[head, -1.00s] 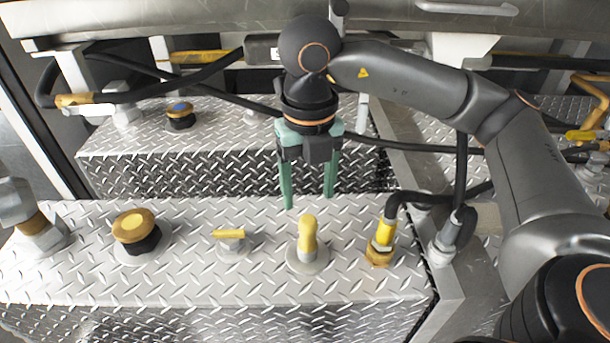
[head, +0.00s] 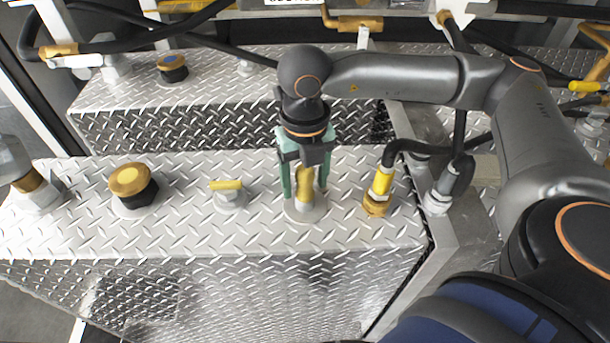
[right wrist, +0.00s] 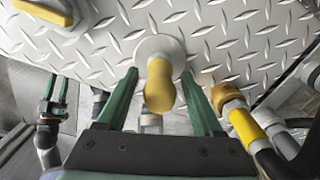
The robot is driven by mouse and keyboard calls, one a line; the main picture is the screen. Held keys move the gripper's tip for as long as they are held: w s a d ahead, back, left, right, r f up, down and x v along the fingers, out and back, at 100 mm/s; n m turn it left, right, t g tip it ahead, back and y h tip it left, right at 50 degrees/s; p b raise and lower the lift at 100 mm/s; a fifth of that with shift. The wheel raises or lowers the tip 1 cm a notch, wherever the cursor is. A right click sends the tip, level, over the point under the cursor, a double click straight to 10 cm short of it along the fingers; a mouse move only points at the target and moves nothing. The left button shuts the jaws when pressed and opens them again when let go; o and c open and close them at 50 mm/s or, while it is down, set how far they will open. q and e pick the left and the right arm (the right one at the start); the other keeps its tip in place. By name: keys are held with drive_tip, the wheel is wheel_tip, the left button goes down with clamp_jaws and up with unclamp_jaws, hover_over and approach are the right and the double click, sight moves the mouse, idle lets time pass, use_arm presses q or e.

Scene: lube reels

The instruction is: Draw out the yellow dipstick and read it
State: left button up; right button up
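The yellow dipstick (head: 305,184) stands upright in a round pale collar on the near diamond-plate tank top. Its rounded yellow grip also shows in the right wrist view (right wrist: 160,86). My right gripper (head: 306,190) is lowered over it from above. Its two green fingers stand one on each side of the grip, with a gap to each in the right wrist view (right wrist: 158,72), so it is open and not holding. The dipstick's rod is hidden below the collar. My left gripper (right wrist: 57,80) shows small at the left of the right wrist view, its green fingers apart.
A yellow T-handle (head: 227,187) and a yellow-topped black cap (head: 132,186) stand left of the dipstick. A yellow hose fitting (head: 380,190) with a black hose stands close on its right. A blue-marked cap (head: 172,68) sits on the rear step.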

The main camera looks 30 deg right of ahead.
clamp_jaws()
use_arm(q)
drive_tip(key=shift+w, duration=0.1)
drive_tip(key=shift+r, duration=0.1)
use_arm(e)
wheel_tip(320, 180, up, 7)
drive_tip(key=p, duration=0.4)
drive_tip(key=shift+f, duration=0.2)
use_arm(q)
wheel_tip(320, 180, up, 11)
drive_tip(key=s+a+p, duration=0.1)
drive_tip(key=p, duration=0.8)
drive_tip(key=shift+a+r, duration=0.2)
drive_tip(key=shift+a, duration=0.15)
use_arm(e)
wheel_tip(320, 180, up, 23)
drive_tip(key=shift+f, duration=0.15)
